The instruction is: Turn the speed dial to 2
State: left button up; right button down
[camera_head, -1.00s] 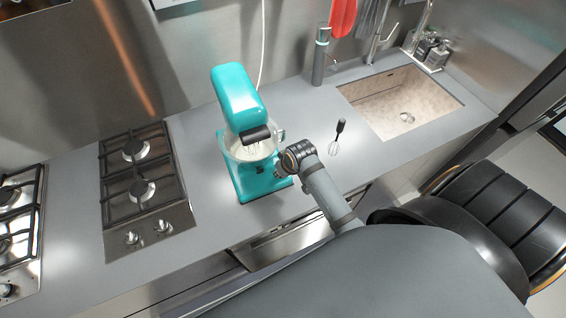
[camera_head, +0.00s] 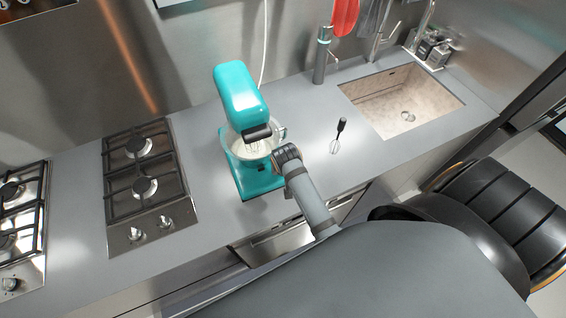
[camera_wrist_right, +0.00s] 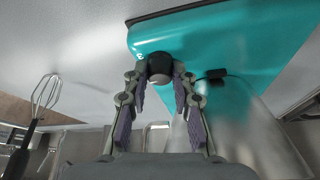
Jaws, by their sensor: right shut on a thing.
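The teal stand mixer (camera_head: 241,92) stands on the counter with its head over a clear bowl (camera_head: 240,149). In the right wrist view its teal base (camera_wrist_right: 235,45) fills the upper right. The speed dial (camera_wrist_right: 160,66), a dark round knob with a pale face, sits on the side of that base. My right gripper (camera_wrist_right: 162,78) is shut on the dial, with a fingertip at either side. In the head view my right wrist hides the dial and fingertips. I cannot read the dial's setting. My left gripper is not in view.
A small black lever (camera_wrist_right: 212,75) sits beside the dial. A whisk (camera_head: 339,135) lies right of the mixer, before the sink (camera_head: 400,100). A gas hob (camera_head: 145,185) is to the left. The counter between hob and mixer is clear.

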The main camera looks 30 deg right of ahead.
jog(key=c, duration=1.1)
grip_release()
